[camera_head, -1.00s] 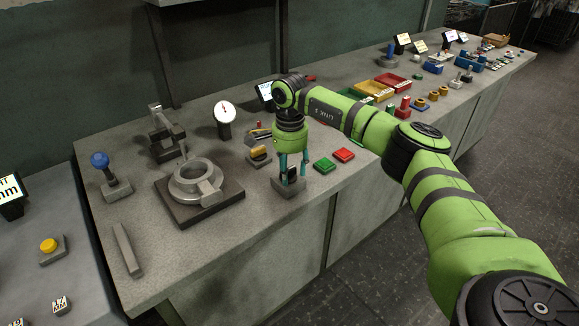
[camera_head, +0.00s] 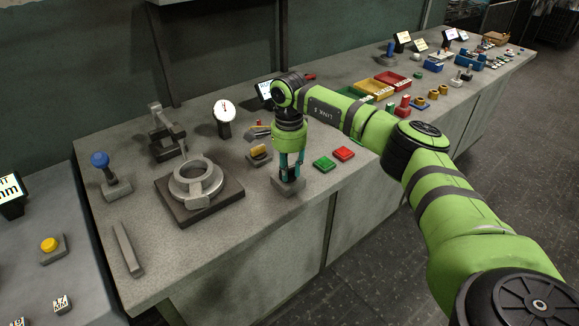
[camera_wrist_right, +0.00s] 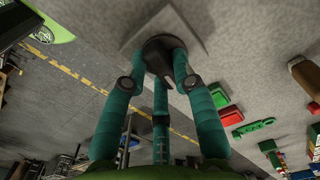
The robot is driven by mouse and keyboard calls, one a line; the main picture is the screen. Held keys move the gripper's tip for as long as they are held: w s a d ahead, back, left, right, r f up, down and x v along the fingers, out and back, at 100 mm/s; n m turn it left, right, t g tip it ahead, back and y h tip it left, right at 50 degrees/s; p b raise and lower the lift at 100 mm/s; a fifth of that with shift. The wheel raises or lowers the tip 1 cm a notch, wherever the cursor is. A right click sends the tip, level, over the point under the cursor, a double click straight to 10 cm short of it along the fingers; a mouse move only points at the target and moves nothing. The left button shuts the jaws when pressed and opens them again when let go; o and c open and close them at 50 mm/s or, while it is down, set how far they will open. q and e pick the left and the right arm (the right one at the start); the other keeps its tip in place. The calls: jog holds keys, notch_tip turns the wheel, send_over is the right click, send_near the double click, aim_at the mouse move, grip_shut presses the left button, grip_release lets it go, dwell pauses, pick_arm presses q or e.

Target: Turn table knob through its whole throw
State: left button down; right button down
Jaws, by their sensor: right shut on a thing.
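The table knob is a dark round knob (camera_wrist_right: 160,44) on a square grey base (camera_wrist_right: 190,22), seen at the top of the right wrist view. In the head view its grey base (camera_head: 288,188) sits near the table's front edge, and my fingers mostly hide the knob. My right gripper (camera_head: 289,173) points straight down over it, with teal fingers closed around the knob; they also show in the right wrist view (camera_wrist_right: 162,62). My left gripper is out of view.
A grey ring-shaped casting (camera_head: 184,181) on a dark plate stands left of the knob, with a white dial gauge (camera_head: 223,110) behind. Green (camera_head: 324,164) and red (camera_head: 344,153) buttons lie close on the right. A blue-topped lever (camera_head: 101,161) stands further left.

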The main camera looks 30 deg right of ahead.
jog(key=m, duration=0.4)
jog(key=shift+a+r+m+p, duration=0.1)
jog(key=shift+m+p, duration=0.2)
jog(key=shift+p, duration=0.05)
jog(key=m, duration=0.4)
jog(key=shift+w+a+m+p, duration=0.1)
jog(key=shift+w+m+p, duration=0.05)
jog(key=shift+m+p, duration=0.2)
jog(key=m, duration=0.4)
jog(key=shift+w+m+p, duration=0.1)
jog(key=shift+m+p, duration=0.15)
jog(key=shift+p, duration=0.15)
jog(key=m+p, duration=0.1)
jog(key=m, duration=0.3)
jog(key=shift+w, duration=0.1)
jog(key=m, duration=0.4)
jog(key=shift+w+r+p, duration=0.1)
jog(key=shift+p, duration=0.3)
jog(key=m+p, duration=0.1)
jog(key=m, duration=0.3)
jog(key=shift+w+m, duration=0.1)
jog(key=shift+m, duration=0.2)
jog(key=m+p, duration=0.2)
jog(key=m, duration=0.2)
jog(key=shift+d, duration=0.2)
jog(key=shift+w+d+m+p, duration=0.1)
jog(key=shift+m+p, duration=0.6)
jog(key=shift+m, duration=1.2)
